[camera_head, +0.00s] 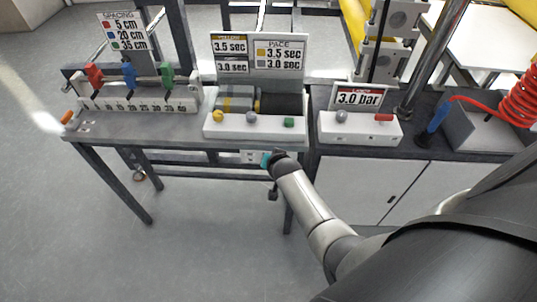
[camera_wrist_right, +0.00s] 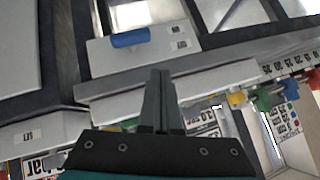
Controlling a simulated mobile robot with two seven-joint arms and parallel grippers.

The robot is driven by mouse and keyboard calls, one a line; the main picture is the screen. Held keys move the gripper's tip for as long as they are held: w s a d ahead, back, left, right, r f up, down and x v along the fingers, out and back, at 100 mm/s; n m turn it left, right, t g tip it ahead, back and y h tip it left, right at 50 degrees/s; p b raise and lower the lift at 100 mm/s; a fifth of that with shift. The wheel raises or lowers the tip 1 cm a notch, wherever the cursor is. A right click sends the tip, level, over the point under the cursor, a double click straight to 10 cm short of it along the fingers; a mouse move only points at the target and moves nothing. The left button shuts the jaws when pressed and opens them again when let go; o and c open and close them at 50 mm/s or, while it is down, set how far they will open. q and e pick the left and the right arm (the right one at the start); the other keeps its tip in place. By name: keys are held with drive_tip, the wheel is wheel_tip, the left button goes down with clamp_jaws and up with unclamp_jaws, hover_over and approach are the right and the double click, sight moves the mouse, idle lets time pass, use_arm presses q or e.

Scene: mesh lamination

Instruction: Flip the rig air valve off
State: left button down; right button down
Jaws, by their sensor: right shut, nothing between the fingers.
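A white panel (camera_head: 250,158) is mounted below the front edge of the bench. My left gripper is not in view.
A red coiled hose (camera_head: 518,95) hangs right. Floor in front is clear.

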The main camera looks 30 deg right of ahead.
drive_tip(key=a+p+v, duration=0.1)
drive_tip(key=p+v, duration=0.1)
drive_tip(key=v, duration=0.5)
drive_tip(key=shift+w+a+r, duration=0.2)
drive_tip(key=shift+a+r, duration=0.05)
drive_tip(key=shift+r, duration=0.15)
drive_tip(key=s+a+f+n+g+y+b, duration=0.1)
drive_tip(key=s+a+f+n+b, duration=0.15)
drive_tip(key=s+f, duration=0.5)
drive_tip(key=s+a+f+n+g+b, duration=0.2)
drive_tip(key=s+f+b, duration=0.15)
drive_tip(key=f, duration=0.65)
drive_tip(key=s+a+f+n+g+y+b, duration=0.1)
drive_tip(key=s+a+f+n+b, duration=0.1)
drive_tip(key=s+f, duration=0.55)
drive_tip(key=s+f+n+g+b, duration=0.2)
drive_tip(key=s+f, duration=0.5)
drive_tip(key=s, duration=0.4)
drive_tip(key=s+f+n+g+b, duration=0.2)
drive_tip(key=s+f+b, duration=0.2)
drive_tip(key=s+f, duration=0.4)
drive_tip(key=s, duration=0.3)
drive_tip(key=shift+f, duration=0.15)
